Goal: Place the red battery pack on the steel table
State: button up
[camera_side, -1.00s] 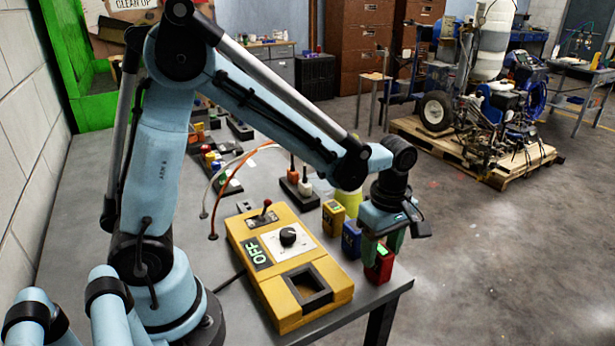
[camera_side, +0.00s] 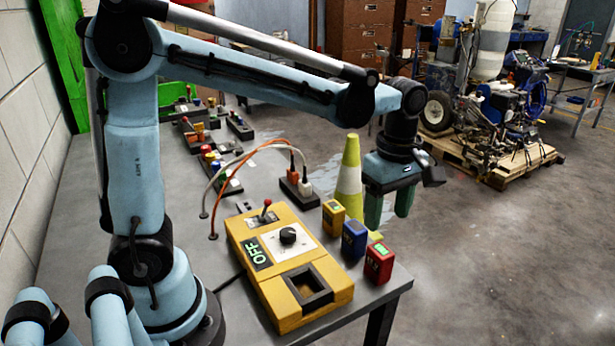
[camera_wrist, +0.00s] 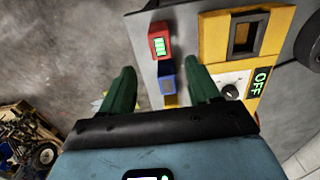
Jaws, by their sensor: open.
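The red battery pack (camera_side: 379,262) stands upright on the steel table (camera_side: 365,293) near its front right corner. It also shows in the wrist view (camera_wrist: 160,40), with a green display on it. My gripper (camera_side: 388,218) has green fingers spread apart with nothing between them, and it is raised above and behind the packs. In the wrist view, my gripper (camera_wrist: 165,85) has a finger on each side of the blue battery pack (camera_wrist: 167,78), seen below it. The red pack lies beyond the fingertips there.
A blue pack (camera_side: 354,239) and a yellow pack (camera_side: 333,217) stand in a row with the red one. A yellow control box (camera_side: 290,265) with an empty square socket and an OFF display is to their left. A striped cone (camera_side: 349,178) stands behind.

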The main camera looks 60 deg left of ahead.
jog(key=s+a+m+t, duration=0.5)
jog(key=s+m+t, duration=0.2)
jog(key=m, duration=1.1)
jog(key=shift+s+a, duration=0.25)
jog(key=shift+s, duration=0.55)
